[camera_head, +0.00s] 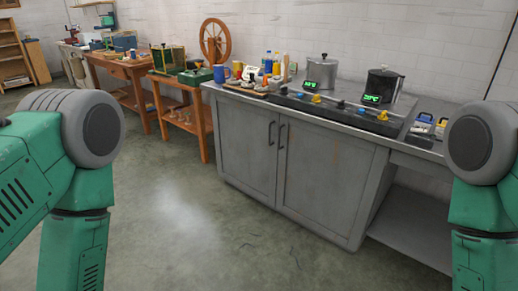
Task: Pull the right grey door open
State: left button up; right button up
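The right grey door (328,180) is the wider front panel of the grey cabinet in the head view and looks shut. Its dark upright handle (282,137) is at its left edge. The left grey door (246,150) beside it also looks shut, with its own dark handle (271,133) close by. My two green arms show at the left and right edges of the picture, apart from the cabinet. Neither gripper is in view.
The counter (345,108) above the doors carries two metal pots (321,73), bottles and a row of knobs. An open lower shelf (415,225) is right of the doors. Wooden tables stand further left.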

aim_at(329, 180)
jog(key=i+z, duration=0.35)
jog(key=i, duration=0.15)
jog(key=i+j+z, duration=0.2)
jog(key=i+z, duration=0.15)
jog(key=i+j+z, duration=0.35)
jog(key=i, duration=0.2)
